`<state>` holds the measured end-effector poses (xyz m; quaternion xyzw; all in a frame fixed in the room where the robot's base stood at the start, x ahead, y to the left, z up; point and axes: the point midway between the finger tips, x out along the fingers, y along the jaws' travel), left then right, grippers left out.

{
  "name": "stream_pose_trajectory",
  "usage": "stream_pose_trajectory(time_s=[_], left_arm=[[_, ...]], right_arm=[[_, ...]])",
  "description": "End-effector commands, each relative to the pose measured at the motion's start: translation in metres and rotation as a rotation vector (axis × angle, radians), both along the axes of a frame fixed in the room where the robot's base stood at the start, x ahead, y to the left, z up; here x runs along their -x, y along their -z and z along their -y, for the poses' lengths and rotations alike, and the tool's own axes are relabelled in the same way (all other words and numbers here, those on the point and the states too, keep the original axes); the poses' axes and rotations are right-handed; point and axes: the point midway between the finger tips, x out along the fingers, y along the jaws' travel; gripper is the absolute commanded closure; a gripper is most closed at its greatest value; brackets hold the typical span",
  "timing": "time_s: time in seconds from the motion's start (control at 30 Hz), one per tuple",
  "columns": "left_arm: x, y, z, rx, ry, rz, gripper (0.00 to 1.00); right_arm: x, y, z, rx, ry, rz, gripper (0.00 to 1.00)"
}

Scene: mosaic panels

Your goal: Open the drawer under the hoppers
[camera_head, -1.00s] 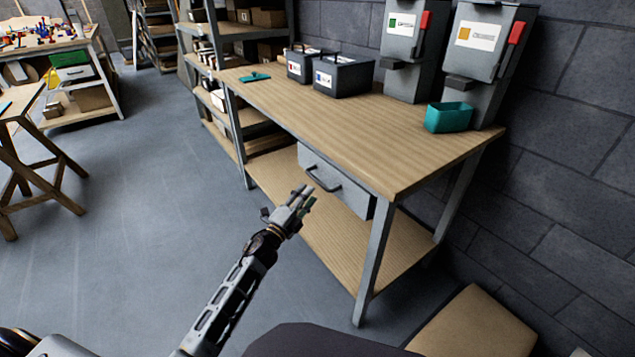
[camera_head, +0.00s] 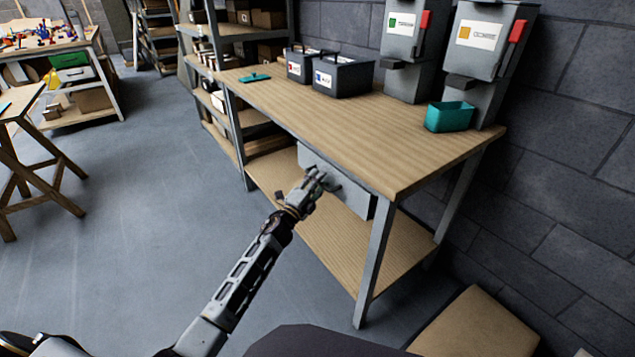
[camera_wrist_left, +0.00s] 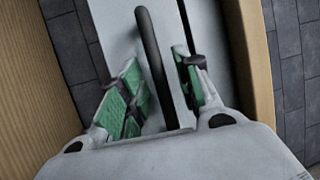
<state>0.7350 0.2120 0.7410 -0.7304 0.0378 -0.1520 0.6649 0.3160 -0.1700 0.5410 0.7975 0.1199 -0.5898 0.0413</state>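The grey drawer (camera_head: 350,194) hangs under the wooden workbench top (camera_head: 400,150) and looks closed. Its dark bar handle (camera_wrist_left: 150,50) shows in the left wrist view, running between the green-padded fingers of my left gripper (camera_wrist_left: 160,88). The fingers stand apart, one on each side of the handle. In the head view my left gripper (camera_head: 316,178) is at the drawer front and covers most of the handle. Two grey hoppers, one with a green label (camera_head: 403,70) and one with an orange label (camera_head: 488,45), stand on the bench. My right gripper is not in view.
A teal bin (camera_head: 449,117) stands on the bench below the right hopper. Two dark boxes (camera_head: 343,78) and a teal tool (camera_head: 254,77) sit farther back. A lower shelf (camera_head: 340,240) runs below the drawer. The floor (camera_head: 130,210) left of the bench is clear.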

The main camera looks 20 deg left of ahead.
Motion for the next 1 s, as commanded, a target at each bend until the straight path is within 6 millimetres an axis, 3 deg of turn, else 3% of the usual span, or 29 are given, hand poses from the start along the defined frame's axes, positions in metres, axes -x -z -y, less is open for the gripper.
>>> stream_pose_trajectory(time_s=[0.43, 0.7, 1.0], left_arm=[[-0.0037, -0.0012, 0.0009, 0.0, 0.0, 0.0, 0.67], [-0.0036, -0.001, 0.0008, 0.0, 0.0, 0.0, 1.0], [-0.0035, -0.0007, 0.0007, 0.0, -0.001, 0.0, 1.0]], right_arm=[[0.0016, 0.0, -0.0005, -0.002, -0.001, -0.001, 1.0], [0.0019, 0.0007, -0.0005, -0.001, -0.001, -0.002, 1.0], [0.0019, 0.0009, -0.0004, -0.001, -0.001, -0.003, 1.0]])
